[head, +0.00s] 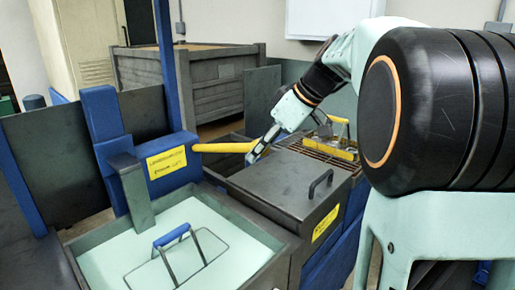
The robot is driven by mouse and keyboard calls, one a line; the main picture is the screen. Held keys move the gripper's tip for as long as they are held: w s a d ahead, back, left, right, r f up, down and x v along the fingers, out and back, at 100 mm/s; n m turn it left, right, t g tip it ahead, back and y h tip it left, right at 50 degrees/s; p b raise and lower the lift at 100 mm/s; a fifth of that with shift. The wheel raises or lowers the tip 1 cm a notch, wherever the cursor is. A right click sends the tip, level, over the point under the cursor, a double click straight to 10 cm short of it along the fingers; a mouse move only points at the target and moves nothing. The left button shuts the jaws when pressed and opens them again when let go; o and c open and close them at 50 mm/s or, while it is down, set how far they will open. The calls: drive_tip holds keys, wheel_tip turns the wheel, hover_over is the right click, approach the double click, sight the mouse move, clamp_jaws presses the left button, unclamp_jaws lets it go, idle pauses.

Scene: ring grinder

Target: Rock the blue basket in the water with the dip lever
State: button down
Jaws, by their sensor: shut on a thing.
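The dip lever is a yellow bar (220,147) that juts to the right, about level, from a blue post (108,118) with a yellow label. My gripper (256,150) is shut on the lever's right end; its fingers hide part of that end. The blue basket shows mainly as a blue-topped handle (171,235) and a thin wire outline in the pale water (115,260). The handle stands above the water, and the rest of the basket is hidden or hard to see. A grey arm (132,190) comes down from the post at the tank's back edge.
A grey covered box (270,192) with a black handle (321,184) stands right of the tank (262,232). A grating with yellow parts (335,148) lies behind it. A large grey crate (205,95) stands at the back. My arm hides much of the right side.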

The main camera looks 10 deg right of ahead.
drive_tip(key=shift+s+d+f, duration=0.1)
drive_tip(key=shift+s+f, duration=0.1)
drive_tip(key=shift+f, duration=0.25)
drive_tip(key=c, duration=1.4)
unclamp_jaws()
drive_tip(key=shift+r, duration=0.1)
drive_tip(key=shift+o, duration=0.2)
drive_tip(key=v, duration=1.2)
